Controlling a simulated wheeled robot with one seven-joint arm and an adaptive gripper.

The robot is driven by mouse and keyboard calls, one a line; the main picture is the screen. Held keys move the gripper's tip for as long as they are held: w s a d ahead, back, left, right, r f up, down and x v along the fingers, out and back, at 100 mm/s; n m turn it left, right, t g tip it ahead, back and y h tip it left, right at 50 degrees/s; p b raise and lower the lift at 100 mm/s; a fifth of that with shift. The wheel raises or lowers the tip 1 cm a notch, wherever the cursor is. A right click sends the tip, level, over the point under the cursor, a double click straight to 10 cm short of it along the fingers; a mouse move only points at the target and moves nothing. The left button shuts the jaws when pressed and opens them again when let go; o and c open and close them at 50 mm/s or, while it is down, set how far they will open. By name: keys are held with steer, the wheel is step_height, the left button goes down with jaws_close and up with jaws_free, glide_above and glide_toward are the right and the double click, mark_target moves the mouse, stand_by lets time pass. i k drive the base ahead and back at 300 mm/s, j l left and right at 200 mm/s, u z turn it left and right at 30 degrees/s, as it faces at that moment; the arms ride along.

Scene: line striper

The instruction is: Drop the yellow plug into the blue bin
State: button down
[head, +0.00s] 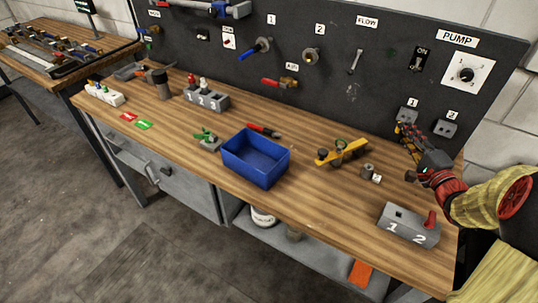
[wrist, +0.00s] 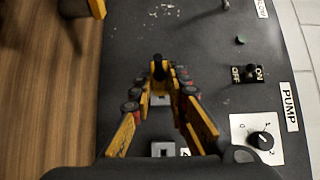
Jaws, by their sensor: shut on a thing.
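The blue bin (head: 237,163) stands on the wooden bench near its front edge, upright, and looks empty inside. My gripper (head: 401,130) is at the right end of the dark panel, by the grey socket marked 1 (head: 408,114). It also shows in the wrist view (wrist: 160,78), with its fingers closed together on the yellow plug (wrist: 158,73). The plug is mostly hidden by the fingers, and a black end sticks out past them. I cannot tell whether the plug still sits in the socket. The bin is well to the left of my gripper.
The grey socket marked 2 (head: 443,128) is to the right of my gripper. A yellow level-like tool (head: 342,152) and a small grey part (head: 368,171) lie between bin and gripper.

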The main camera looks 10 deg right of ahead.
mark_target(264, 174)
steer(key=j+u, duration=0.4)
steer(key=j, duration=1.55)
